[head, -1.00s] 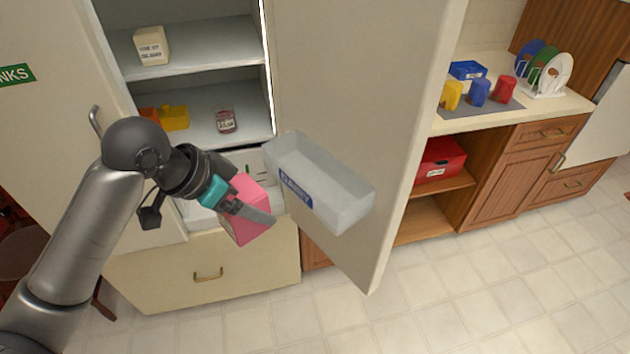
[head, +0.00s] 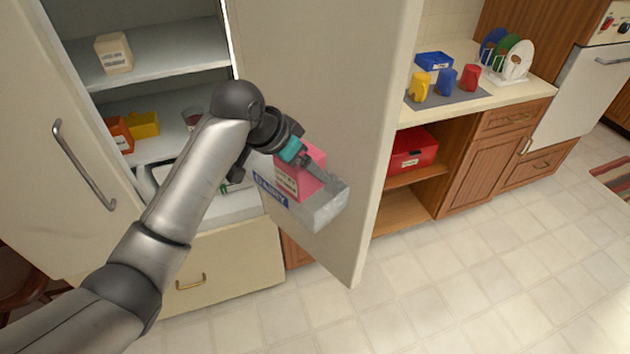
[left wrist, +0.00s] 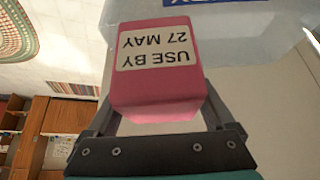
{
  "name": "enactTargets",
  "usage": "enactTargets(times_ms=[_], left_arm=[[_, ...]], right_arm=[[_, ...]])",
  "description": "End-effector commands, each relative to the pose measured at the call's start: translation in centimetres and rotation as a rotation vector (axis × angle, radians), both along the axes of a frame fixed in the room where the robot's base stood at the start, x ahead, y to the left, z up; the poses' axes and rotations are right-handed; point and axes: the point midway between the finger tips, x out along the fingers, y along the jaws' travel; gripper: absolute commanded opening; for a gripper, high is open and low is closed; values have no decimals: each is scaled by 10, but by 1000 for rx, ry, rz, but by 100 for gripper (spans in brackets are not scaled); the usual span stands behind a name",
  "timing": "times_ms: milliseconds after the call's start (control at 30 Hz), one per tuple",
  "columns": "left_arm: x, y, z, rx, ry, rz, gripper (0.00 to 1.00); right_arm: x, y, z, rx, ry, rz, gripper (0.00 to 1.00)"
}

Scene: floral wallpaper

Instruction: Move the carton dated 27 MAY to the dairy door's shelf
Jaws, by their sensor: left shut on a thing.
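My left gripper (head: 305,163) is shut on a pink carton (head: 305,182). In the left wrist view the carton (left wrist: 156,75) has a white label reading "USE BY 27 MAY", upside down in that picture. The dairy door's shelf (head: 327,208) is a clear open bin with a blue DAIRY label, fixed to the inside of the open fridge door (head: 330,90). In the head view the carton overlaps the bin, over its middle. I cannot tell whether it touches the bin floor. My right gripper is not in view.
The fridge shelves hold a cream carton (head: 114,53), a yellow block (head: 143,125) and a jar (head: 192,118). The other fridge door (head: 60,150) stands at left. A counter (head: 480,105) with mugs and a plate rack is at right.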

Motion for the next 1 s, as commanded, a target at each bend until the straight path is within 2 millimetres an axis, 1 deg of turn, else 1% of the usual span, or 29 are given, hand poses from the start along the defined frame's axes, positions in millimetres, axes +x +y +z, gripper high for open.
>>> enactTargets(times_ms=[33,167,200,233,367,433,633,800,1000], left_arm=[[6,-7,2,-2,-1,-1,17],[18,-20,1,0,-1,-1,17],[16,-18,-9,1,3,1,17],[16,-17,-13,1,3,1,17],[16,-17,-22,0,-1,1,17],[16,-17,-30,0,1,1,17],[16,-17,-64,-1,2,1,17],[19,-20,-70,-1,-2,1,17],[19,-20,-70,-1,-2,1,17]], right_arm=[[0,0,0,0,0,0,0],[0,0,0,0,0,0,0],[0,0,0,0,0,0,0],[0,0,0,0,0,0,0],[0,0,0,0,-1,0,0],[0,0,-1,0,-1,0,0],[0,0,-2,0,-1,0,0],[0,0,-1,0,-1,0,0],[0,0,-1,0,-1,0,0]])
